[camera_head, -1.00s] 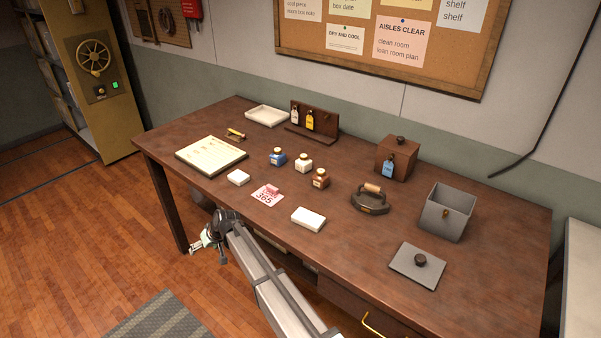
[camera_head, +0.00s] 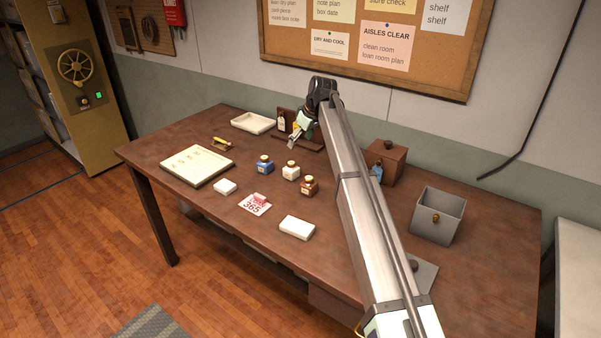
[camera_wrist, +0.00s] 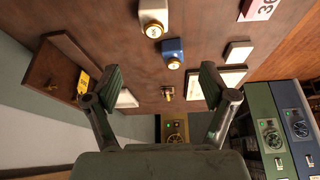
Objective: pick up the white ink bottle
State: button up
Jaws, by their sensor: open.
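The white ink bottle (camera_head: 291,171) stands upright on the desk, between the blue ink bottle (camera_head: 265,164) on its left and the brown ink bottle (camera_head: 309,186) on its right. Each has a gold-coloured cap. My gripper (camera_head: 292,140) is above the desk, behind the white bottle and near the wooden tag stand, apart from the bottles. In the wrist view the white bottle (camera_wrist: 153,18) is at the top, with the blue bottle (camera_wrist: 173,52) just below it. My gripper's fingers (camera_wrist: 162,82) are spread wide with nothing between them.
The tag stand (camera_wrist: 52,80) is close to my gripper. A white tray (camera_head: 253,123), a paper board (camera_head: 197,165), white blocks (camera_head: 297,227) and a red-numbered card (camera_head: 255,204) lie around. A wooden box (camera_head: 386,158) and an open grey box (camera_head: 438,215) stand to the right. My arm hides part of the desk.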

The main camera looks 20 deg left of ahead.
aim_at(293, 166)
jog(key=p+x, duration=0.1)
jog(key=x, duration=0.2)
jog(key=p+x, duration=0.1)
jog(key=x, duration=0.3)
jog(key=d+p+x, duration=0.1)
jog(key=x, duration=0.3)
jog(key=shift+w+a+f, duration=0.15)
jog(key=shift+w+f, duration=0.15)
jog(key=shift+p+x, duration=1.3)
jog(key=shift+x, duration=1.35)
jog(key=shift+w, duration=0.1)
jog(key=c, duration=1.3)
